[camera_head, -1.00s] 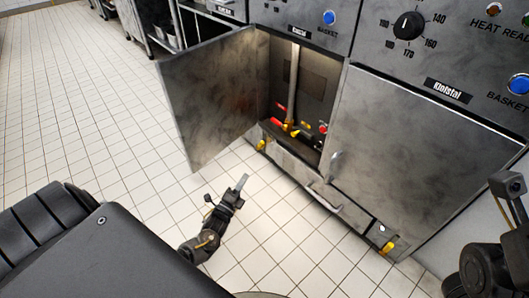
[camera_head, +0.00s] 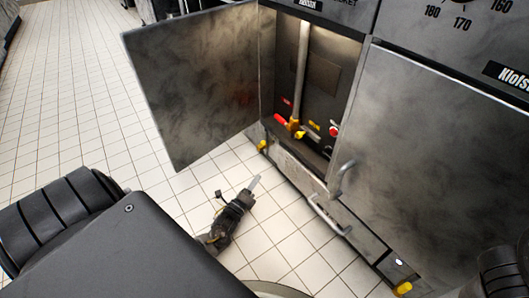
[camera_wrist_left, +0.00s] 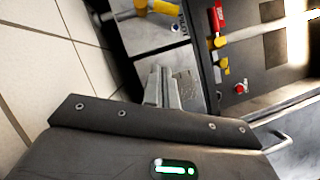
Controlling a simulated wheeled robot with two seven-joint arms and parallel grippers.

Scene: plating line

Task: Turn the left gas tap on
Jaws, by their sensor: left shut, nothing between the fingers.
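The left cabinet stands open. Inside it, a red tap lever (camera_head: 281,119) sits beside a yellow fitting (camera_head: 294,125) at the foot of a pale vertical pipe (camera_head: 301,70). The lever also shows at the top of the left wrist view (camera_wrist_left: 218,18). My left gripper (camera_head: 255,182) is shut and empty, outside the cabinet, over the tiled floor and apart from the lever. Its closed fingers show in the left wrist view (camera_wrist_left: 162,88). My right gripper is not in view; only a dark part of my right arm shows at the lower right.
The open door (camera_head: 195,85) stands out to the left of the opening. A closed door (camera_head: 415,150) with a handle is on the right. A red knob (camera_head: 334,128) sits inside the cabinet. A low bar handle (camera_head: 327,217) juts out below. Tiled floor at left is clear.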

